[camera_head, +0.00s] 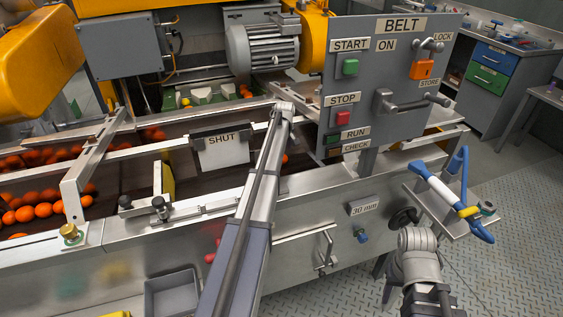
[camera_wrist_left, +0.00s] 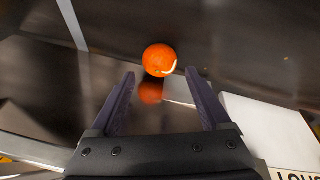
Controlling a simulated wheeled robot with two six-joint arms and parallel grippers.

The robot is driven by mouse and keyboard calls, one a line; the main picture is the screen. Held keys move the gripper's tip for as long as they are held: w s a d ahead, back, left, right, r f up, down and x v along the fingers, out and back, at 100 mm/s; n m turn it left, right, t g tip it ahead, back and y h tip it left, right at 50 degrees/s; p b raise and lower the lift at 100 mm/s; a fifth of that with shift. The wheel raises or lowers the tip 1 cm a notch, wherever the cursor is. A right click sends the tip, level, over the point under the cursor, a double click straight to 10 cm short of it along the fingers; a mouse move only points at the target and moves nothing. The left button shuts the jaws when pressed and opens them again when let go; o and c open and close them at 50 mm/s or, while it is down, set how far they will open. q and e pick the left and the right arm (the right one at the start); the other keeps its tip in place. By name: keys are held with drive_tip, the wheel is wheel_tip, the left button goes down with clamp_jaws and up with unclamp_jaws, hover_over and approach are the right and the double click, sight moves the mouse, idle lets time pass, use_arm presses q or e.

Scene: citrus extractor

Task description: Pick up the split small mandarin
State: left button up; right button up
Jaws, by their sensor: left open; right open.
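A small orange mandarin (camera_wrist_left: 159,60) with a pale curved split at its lower right shows in the left wrist view. It lies on a dark, shiny surface that mirrors it. My left gripper (camera_wrist_left: 163,80) is open, and the mandarin is just beyond its fingertips, roughly centred between them; no contact shows. In the head view my left arm reaches over the belt and its gripper is hidden. A small orange fruit (camera_head: 284,158) shows beside that arm; I cannot tell if it is the same one. My right gripper (camera_head: 430,298) is low at the right, partly cut off, open, with nothing seen in it.
Several oranges (camera_head: 42,210) lie on the belt at the left. A "SHUT" plate (camera_head: 223,155) hangs from a rail near my left arm. A control panel (camera_head: 390,75) stands behind. A blue and white tool (camera_head: 440,190) lies on a shelf near my right arm. A grey bin (camera_head: 172,295) is below.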

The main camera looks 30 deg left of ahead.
use_arm(q)
drive_tip(key=b+x, duration=0.4)
drive_tip(key=x, duration=0.1)
drive_tip(key=shift+d, duration=0.1)
drive_tip(key=c, duration=1.2)
drive_tip(key=shift+o, duration=0.2)
drive_tip(key=shift+r, duration=0.1)
drive_tip(key=shift+s+d+r+p, duration=0.15)
drive_tip(key=shift+d+r+p, duration=0.05)
drive_tip(key=shift+r+p, duration=0.25)
wheel_tip(320, 180, up, 11)
drive_tip(key=p, duration=1.1)
drive_tip(key=s+d, duration=1.2)
drive_tip(key=d, duration=0.3)
drive_tip(key=shift+s+f+b, duration=0.25)
drive_tip(key=shift+s+b, duration=0.05)
drive_tip(key=shift+s, duration=0.05)
